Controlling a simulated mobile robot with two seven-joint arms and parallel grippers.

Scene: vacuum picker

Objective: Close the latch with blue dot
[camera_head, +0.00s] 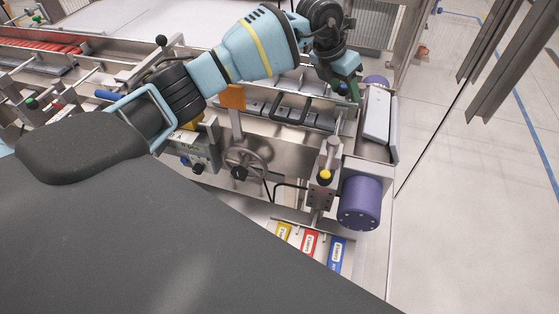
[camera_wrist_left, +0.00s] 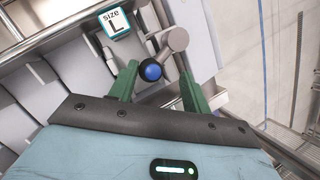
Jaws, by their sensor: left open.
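The latch's round knob with a blue dot (camera_wrist_left: 152,72) is in the left wrist view, joined to a grey metal lever (camera_wrist_left: 175,42). My left gripper (camera_wrist_left: 158,88) is open, with one green finger on each side of the knob. The knob lies between the fingers, nearer the left one; I cannot tell whether either finger touches it. In the head view my left gripper (camera_head: 346,86) is over the right end of the machine, beside a metal post (camera_head: 340,120). The gripper and wrist mostly hide the latch there. My right gripper is not in view.
A "size L" label block (camera_wrist_left: 115,24) sits close to the left finger. The head view shows a purple motor (camera_head: 360,200), a yellow button (camera_head: 325,175), a handwheel (camera_head: 243,168) and a black handle (camera_head: 290,107). Open floor (camera_head: 460,210) lies to the right.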

